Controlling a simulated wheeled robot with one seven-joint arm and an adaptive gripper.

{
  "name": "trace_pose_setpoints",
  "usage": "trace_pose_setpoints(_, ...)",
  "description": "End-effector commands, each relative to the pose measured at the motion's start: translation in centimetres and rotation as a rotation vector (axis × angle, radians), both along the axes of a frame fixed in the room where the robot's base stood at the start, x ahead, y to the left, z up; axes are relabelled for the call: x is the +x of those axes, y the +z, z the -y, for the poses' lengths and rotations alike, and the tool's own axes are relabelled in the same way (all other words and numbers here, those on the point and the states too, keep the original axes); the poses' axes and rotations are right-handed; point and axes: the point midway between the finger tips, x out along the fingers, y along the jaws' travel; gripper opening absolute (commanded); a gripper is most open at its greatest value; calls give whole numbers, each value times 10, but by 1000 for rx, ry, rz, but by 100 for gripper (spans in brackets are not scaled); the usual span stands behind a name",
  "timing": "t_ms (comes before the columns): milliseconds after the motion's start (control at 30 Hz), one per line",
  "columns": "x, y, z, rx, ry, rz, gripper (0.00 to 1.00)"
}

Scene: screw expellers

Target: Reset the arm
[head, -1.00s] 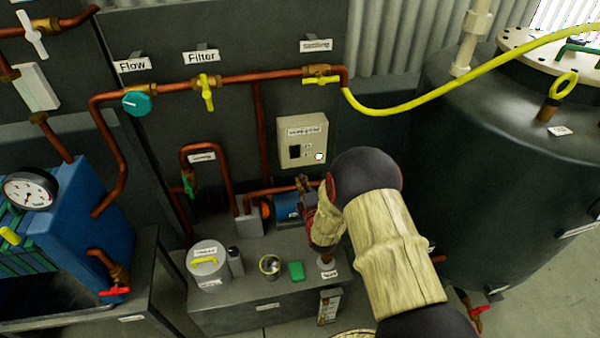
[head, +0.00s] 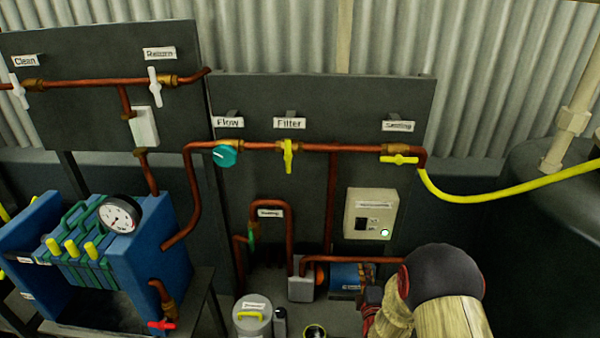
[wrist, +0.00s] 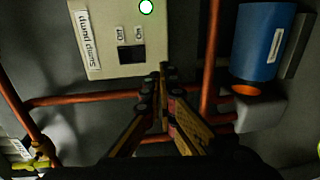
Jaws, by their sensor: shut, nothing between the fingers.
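My gripper (wrist: 162,90) shows in the wrist view with its two fingers together and nothing between them. It points at the sump pump switch box (wrist: 118,30), a beige box with a dark rocker switch marked Off and On and a lit green-white lamp. The fingertips appear just below the box's lower edge; I cannot tell whether they touch anything. In the head view my arm is folded at the lower right, below and right of the same box (head: 371,214), and the gripper itself is mostly hidden or below the picture.
Copper pipes (head: 330,190) run across the dark panel near my arm. A blue pump (wrist: 262,45) is right of the gripper in the wrist view. A blue filter press with a gauge (head: 119,214) stands left. A dark tank (head: 560,230) and yellow hose (head: 500,192) are right.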

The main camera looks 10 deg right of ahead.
Motion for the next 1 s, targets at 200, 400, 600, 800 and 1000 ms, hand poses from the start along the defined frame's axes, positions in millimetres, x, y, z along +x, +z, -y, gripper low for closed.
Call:
trace_pose_setpoints(200,-5,-27,-1,174,-28,-57,0)
trace_pose_setpoints(400,-53,-113,-14,546,-170,-329,0)
trace_pose_setpoints(600,-99,-121,-30,866,-402,-540,0)
trace_pose_setpoints(800,-144,-69,-57,1097,-653,-674,0)
trace_pose_setpoints(1000,-202,21,-92,1250,-896,-741,0)
